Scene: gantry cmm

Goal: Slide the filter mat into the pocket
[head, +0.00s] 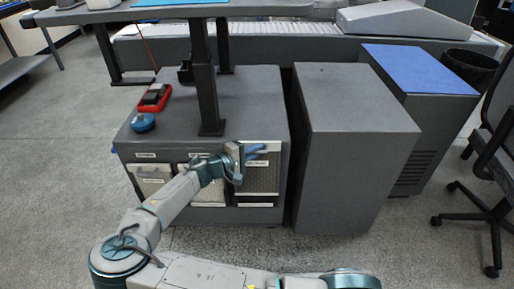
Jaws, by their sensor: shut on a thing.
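A grey cabinet (250,105) has several labelled bays in its front face. A grey mesh panel, which looks like the filter mat (262,180), stands upright at the right bay, just below my gripper. My gripper (256,152) is at the upper part of this bay and is shut on the mat's upper edge as far as I can tell; the contact is small and partly hidden by my wrist. Whether the mat is inside the pocket or in front of it I cannot tell. A pale panel (152,180) shows at the left bay. My forearm partly covers the middle bay (209,193).
A red tray (154,98) and a blue round object (143,122) lie on the cabinet top, beside a dark column (207,90). A plain grey cabinet (350,145) stands close on the right. A black chair (490,180) is at far right. The floor in front is clear.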

